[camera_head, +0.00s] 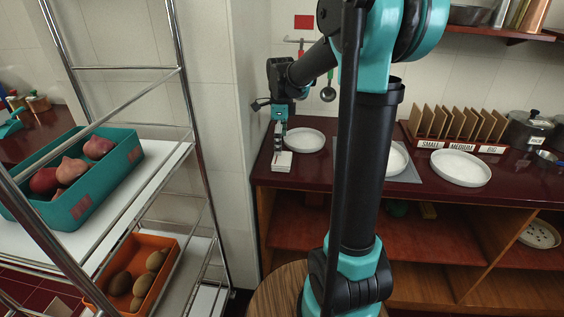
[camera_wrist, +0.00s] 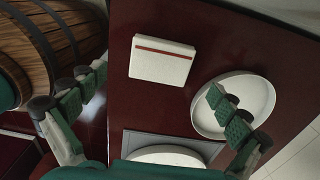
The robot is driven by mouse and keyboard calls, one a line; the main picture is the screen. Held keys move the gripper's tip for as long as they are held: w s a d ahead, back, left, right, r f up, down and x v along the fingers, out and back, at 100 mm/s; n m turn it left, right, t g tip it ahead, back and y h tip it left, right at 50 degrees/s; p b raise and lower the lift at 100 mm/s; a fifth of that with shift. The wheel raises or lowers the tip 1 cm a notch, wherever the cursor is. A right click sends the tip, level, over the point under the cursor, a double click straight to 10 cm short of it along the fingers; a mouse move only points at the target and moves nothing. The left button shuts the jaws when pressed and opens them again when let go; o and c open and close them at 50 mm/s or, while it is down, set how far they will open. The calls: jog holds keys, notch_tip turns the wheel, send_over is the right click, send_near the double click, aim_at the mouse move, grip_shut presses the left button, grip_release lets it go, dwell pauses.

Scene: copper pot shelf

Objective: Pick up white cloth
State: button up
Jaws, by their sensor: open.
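The white cloth (camera_wrist: 161,62) is a folded, near-square pad with a red stripe, lying on the dark red counter in the wrist view. In the head view the cloth (camera_head: 282,160) lies at the counter's left end, just below my gripper (camera_head: 280,137). In the wrist view my gripper (camera_wrist: 157,106) is open and empty, its two fingers spread wide. The cloth lies beyond the fingertips, between their lines. From these views I cannot tell the exact height of the gripper above it.
A round white plate (camera_head: 305,140) stands right of the cloth; the right finger overlaps it in the wrist view (camera_wrist: 246,92). A wooden barrel (camera_wrist: 45,45) stands beside the counter. More plates (camera_head: 460,168) and a wooden rack (camera_head: 455,124) are farther right. A metal shelf (camera_head: 165,165) stands left.

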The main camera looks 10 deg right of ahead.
aim_at(282, 158)
jog(key=shift+w+d+f, duration=0.1)
jog(key=shift+f, duration=1.25)
jog(key=shift+d+f, duration=0.1)
jog(key=shift+f, duration=1.2)
jog(key=c, duration=1.1)
